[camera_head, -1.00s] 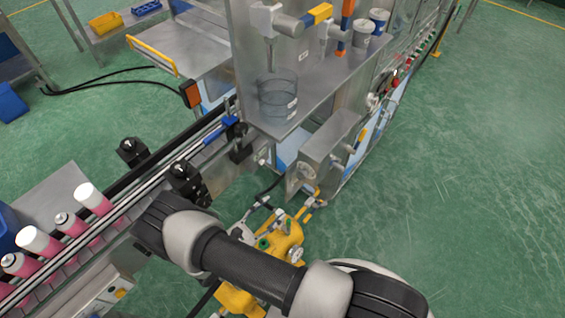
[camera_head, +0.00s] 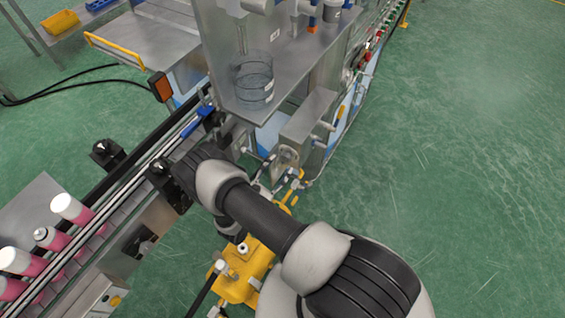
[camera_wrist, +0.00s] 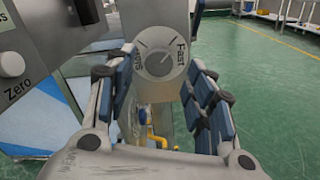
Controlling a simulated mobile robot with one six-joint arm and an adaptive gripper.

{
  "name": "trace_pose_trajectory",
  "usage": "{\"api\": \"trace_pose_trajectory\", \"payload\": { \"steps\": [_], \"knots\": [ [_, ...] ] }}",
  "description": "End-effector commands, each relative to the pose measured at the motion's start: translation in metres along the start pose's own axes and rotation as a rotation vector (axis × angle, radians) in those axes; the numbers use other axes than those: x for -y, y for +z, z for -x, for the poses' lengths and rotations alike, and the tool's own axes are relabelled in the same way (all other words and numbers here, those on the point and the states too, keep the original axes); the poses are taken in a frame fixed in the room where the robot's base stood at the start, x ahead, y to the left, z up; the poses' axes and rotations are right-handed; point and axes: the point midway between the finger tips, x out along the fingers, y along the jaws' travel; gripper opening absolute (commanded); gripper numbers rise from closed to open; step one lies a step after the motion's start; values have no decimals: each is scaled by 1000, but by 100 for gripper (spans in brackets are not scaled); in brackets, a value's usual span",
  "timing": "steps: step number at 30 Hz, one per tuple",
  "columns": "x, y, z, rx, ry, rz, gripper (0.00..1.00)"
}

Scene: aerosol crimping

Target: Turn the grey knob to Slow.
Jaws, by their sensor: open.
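The grey knob (camera_wrist: 159,63) sits on the rounded end of a grey metal box, ahead of my gripper in the wrist view. The word Slow is printed at its left and Fast at its right. A thin dark mark on the knob appears to point up and right, towards Fast, but it is small. My gripper (camera_wrist: 163,95) is open and empty, its blue-padded fingers low on either side of the knob, with no clear contact. In the head view the box (camera_head: 308,118) stands beyond my arm, which hides most of the gripper.
Another white knob (camera_wrist: 11,64) marked Zero is on a panel at the left of the wrist view. Yellow equipment (camera_head: 243,272) lies below my arm. A conveyor with pink cans (camera_head: 60,240) runs at the left. Green floor (camera_head: 470,180) is clear at the right.

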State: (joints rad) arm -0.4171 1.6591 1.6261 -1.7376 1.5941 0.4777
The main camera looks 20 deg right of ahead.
Motion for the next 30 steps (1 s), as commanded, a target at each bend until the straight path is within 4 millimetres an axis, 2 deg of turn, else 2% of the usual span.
{"api": "trace_pose_trajectory", "payload": {
  "steps": [1, 6, 18, 30],
  "knots": [
    [2, 0, -10, 2, -5, -1, 49],
    [0, 0, -28, 1, -2, 0, 49],
    [0, 0, -34, 1, 0, 0, 48],
    [0, 0, -34, 1, 0, 0, 22]
  ]
}}
